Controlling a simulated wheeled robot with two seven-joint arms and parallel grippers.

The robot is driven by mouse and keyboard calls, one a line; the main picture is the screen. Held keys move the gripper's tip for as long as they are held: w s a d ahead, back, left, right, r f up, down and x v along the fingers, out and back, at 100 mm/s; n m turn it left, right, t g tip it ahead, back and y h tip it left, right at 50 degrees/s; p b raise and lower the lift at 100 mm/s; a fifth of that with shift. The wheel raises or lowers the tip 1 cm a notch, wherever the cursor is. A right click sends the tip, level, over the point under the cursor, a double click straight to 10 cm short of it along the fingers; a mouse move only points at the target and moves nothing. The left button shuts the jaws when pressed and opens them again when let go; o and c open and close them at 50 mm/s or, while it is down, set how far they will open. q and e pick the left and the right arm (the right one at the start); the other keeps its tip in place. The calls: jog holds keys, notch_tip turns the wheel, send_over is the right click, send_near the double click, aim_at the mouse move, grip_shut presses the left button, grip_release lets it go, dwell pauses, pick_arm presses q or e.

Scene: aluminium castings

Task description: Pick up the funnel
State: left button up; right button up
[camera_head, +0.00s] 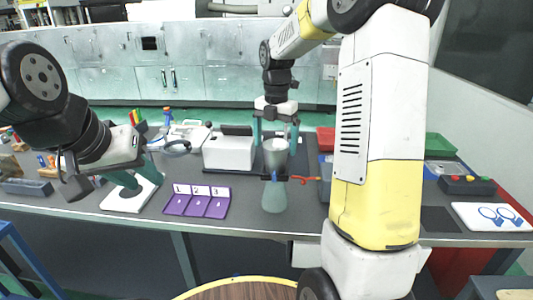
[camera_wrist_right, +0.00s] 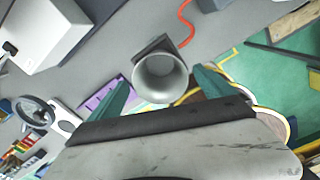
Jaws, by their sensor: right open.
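The funnel (camera_head: 275,151) is a pale grey-green cone that stands upright with its wide mouth up, above a greenish flask (camera_head: 273,198) on the table. A dark holder crosses at its lower part. My right gripper (camera_head: 275,130) is open, with one teal finger on each side of the funnel's upper part. In the right wrist view the funnel's round mouth (camera_wrist_right: 160,76) lies ahead, between the two spread fingers (camera_wrist_right: 161,90), with gaps visible on both sides. My left gripper (camera_head: 140,176) is at the left over a white plate, its teal fingers apart and empty.
A white box device (camera_head: 229,152) stands left of the funnel. A purple numbered board (camera_head: 197,201) lies in front of it. A red hooked item (camera_head: 305,180) is right of the funnel. My right arm hides part of the table's right side.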

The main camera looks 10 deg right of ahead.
aim_at(275, 156)
notch_tip(275, 156, down, 5)
jog(key=shift+w+f, duration=0.1)
jog(key=c, duration=1.5)
